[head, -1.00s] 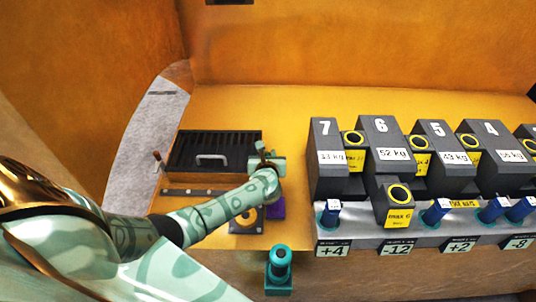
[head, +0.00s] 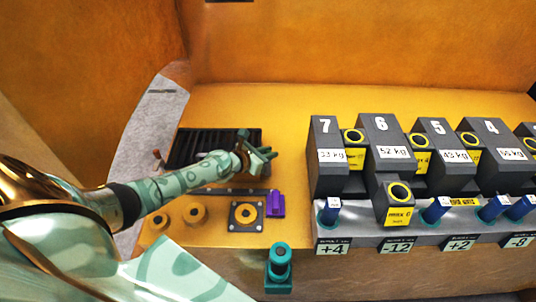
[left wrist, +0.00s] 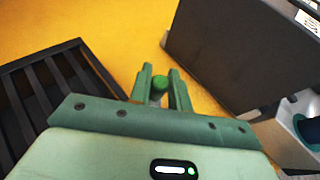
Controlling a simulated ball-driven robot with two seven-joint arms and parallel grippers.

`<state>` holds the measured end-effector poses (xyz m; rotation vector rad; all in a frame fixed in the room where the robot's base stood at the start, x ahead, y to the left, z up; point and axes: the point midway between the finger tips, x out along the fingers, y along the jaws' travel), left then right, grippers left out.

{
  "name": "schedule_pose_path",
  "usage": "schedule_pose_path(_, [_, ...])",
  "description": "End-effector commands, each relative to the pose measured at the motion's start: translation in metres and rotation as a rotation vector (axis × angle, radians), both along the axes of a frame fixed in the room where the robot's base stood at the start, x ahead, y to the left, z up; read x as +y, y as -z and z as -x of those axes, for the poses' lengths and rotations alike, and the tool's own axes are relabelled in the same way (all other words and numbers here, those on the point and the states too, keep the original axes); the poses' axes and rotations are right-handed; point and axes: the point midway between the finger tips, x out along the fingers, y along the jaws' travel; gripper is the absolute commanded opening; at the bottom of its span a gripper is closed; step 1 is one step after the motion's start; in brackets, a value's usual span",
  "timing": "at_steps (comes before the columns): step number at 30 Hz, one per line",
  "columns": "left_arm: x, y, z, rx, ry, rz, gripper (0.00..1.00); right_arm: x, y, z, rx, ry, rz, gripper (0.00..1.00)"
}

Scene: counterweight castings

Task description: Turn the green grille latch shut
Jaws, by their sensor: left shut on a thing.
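The black slatted grille (head: 190,140) lies at the back left of the yellow bench, partly covered by my left arm. Its slats also show at the left of the left wrist view (left wrist: 30,95). My left gripper (head: 268,153) is at the grille's right side. In the left wrist view its two fingers (left wrist: 160,87) are shut on a small round green knob, which I take for the green latch (left wrist: 160,82). The latch's base and its turn angle are hidden by the gripper. My right gripper is not in view.
Dark numbered castings (head: 327,180) stand in a row on the right. In front of the grille are a dark rail (head: 225,191), a purple block (head: 276,204), a square plate with a yellow ring (head: 245,217) and a teal peg (head: 279,268). Bare bench lies behind the grille.

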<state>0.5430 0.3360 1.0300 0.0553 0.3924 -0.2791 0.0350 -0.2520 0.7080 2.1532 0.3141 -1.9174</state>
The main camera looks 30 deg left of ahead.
Motion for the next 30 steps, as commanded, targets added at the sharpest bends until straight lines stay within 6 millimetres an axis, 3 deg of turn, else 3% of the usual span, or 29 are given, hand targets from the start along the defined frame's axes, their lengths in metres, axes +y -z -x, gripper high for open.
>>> schedule_pose_path(18, [0.002, 0.007, -0.002, -0.003, 0.543, -0.002, 0.00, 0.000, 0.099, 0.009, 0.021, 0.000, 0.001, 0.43])
schedule_pose_path(30, [0.000, 0.002, -0.001, -0.003, 0.725, 0.001, 0.00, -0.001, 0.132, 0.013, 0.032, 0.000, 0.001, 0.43])
